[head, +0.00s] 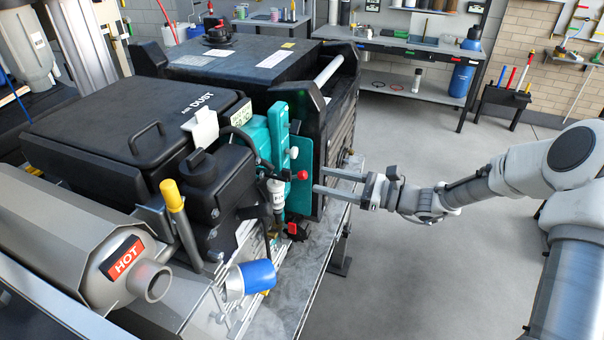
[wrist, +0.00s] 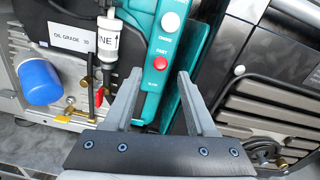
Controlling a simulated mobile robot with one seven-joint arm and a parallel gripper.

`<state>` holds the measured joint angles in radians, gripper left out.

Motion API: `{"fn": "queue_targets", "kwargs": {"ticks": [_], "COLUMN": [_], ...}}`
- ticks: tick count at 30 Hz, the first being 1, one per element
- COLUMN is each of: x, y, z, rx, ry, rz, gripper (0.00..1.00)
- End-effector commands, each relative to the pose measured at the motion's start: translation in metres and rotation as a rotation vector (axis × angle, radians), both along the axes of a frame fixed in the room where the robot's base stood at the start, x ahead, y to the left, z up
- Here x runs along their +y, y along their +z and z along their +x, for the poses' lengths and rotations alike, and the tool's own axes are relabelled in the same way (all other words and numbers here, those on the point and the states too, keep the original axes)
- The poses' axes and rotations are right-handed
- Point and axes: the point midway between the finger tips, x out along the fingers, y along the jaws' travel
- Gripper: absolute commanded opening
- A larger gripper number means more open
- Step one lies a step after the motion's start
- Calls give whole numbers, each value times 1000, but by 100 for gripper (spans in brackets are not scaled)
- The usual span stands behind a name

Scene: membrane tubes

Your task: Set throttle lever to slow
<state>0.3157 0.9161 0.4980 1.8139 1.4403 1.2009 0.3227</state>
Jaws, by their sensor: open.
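A teal control panel (head: 279,150) stands on the engine's near right side. A red knob (head: 302,174) sticks out of it, with a white knob (head: 293,153) above. In the wrist view the red knob (wrist: 159,63) sits between small labels that seem to read FAST above and SLOW below, closer to FAST. The white knob (wrist: 169,20) is higher, beside what looks like CHOKE. My gripper (head: 318,180) points at the panel from the right. In the wrist view my gripper (wrist: 158,76) is open and empty, with the red knob between its fingertips in the picture; no contact shows.
A blue filter (head: 258,276) and a yellow-topped handle (head: 173,195) are at the engine's lower front. A white-and-black filter (wrist: 104,45) hangs left of the panel in the wrist view. The floor right of the bench is clear.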

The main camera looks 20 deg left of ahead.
Motion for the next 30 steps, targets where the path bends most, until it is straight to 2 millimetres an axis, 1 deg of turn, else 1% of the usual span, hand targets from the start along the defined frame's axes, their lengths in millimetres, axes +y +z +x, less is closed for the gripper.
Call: {"fn": "queue_targets", "kwargs": {"ticks": [1, 3, 6, 9, 12, 15, 22, 23, 24, 26, 30], "x": [13, 26, 43, 55, 62, 66, 66, 66, 66, 66, 66], "y": [0, 1, 0, 0, 0, 0, 0, 0, 0, 0, 0], "z": [-1, 1, 2, 3, 3, 4, 4, 4, 4, 4, 4], "rx": [0, -1, -1, -1, -2, -2, -2, -2, -2, -2, -2], "ry": [5, 4, 2, 2, 1, 0, 0, 0, 0, 0, 0], "rz": [-1, -1, 0, -1, -1, -1, -1, -1, -1, -1, -1], "gripper": [57, 57, 57, 57, 57, 57, 57, 55, 48, 37, 12]}}
